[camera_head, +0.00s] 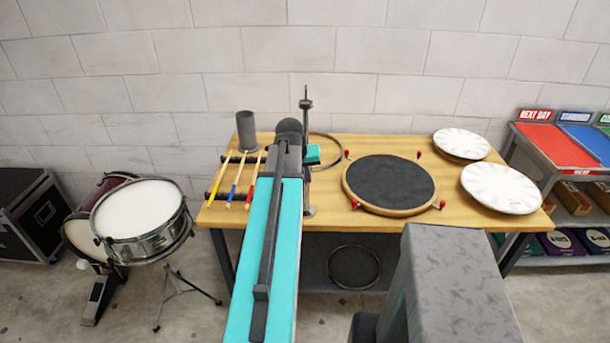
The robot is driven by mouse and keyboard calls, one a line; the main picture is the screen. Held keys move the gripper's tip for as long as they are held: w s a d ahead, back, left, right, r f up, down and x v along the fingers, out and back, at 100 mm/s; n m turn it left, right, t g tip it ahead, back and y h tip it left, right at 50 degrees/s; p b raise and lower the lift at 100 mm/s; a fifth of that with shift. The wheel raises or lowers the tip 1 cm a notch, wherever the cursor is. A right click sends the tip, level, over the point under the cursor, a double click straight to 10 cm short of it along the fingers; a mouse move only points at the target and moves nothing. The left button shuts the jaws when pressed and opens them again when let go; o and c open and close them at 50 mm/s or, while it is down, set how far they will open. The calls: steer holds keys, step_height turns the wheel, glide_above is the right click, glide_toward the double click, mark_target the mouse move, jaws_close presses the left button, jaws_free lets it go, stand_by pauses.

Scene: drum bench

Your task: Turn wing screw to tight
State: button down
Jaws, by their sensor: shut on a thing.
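A thin dark upright stand (306,120) rises from the workbench (410,146) just right of my arm, with a small disc near its top and a foot on the bench's front edge. My gripper (313,155) shows only in part, as a small teal and dark end at the stand's post. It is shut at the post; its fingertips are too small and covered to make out. The wing screw is hidden behind my gripper and arm, so its angle cannot be seen.
A round drum pad (390,184) with red knobs and white cymbals (500,188) lie to the right. A grey cylinder (246,130) and coloured sticks (237,180) are at the left. A hoop (328,150) lies behind the stand. A snare drum (138,208) stands left of the bench.

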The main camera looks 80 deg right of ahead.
steer(key=c, duration=1.9)
jaws_free()
steer(key=shift+w, duration=0.1)
steer(key=shift+o, duration=0.2)
steer(key=shift+r, duration=0.1)
steer(key=b+v, duration=0.3)
steer(key=v, duration=1)
steer(key=shift+a+r+b, duration=0.25)
steer(key=shift+b, duration=0.05)
